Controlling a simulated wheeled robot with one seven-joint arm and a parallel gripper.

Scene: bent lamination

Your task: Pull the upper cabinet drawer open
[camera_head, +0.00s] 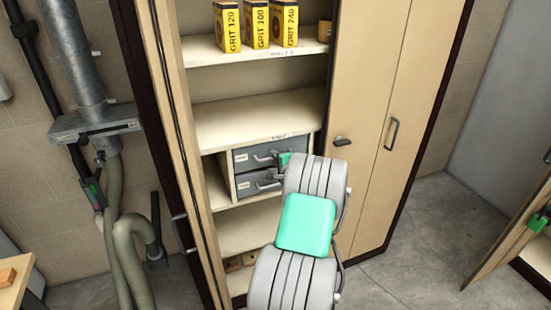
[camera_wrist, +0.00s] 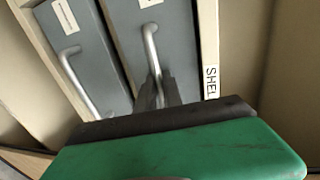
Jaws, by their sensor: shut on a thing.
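The upper drawer (camera_head: 247,155) is a grey front with a bar handle and a small label, in a small unit inside the tall cabinet. It looks about flush with its frame. In the wrist view the picture is turned, and the upper drawer (camera_wrist: 180,35) is the right-hand one, beside the shelf label. My gripper (camera_wrist: 158,92) is shut on the lower part of its metal handle (camera_wrist: 150,45). In the head view my arm hides most of my gripper and the right end of the drawers.
The grey lower drawer (camera_head: 244,184) with its own handle (camera_wrist: 75,75) sits directly below. Yellow grit boxes (camera_head: 257,25) stand on the upper shelf. A closed cabinet door (camera_head: 375,120) is to the right, an open door edge to the left. Bare floor (camera_head: 420,240) shows at right.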

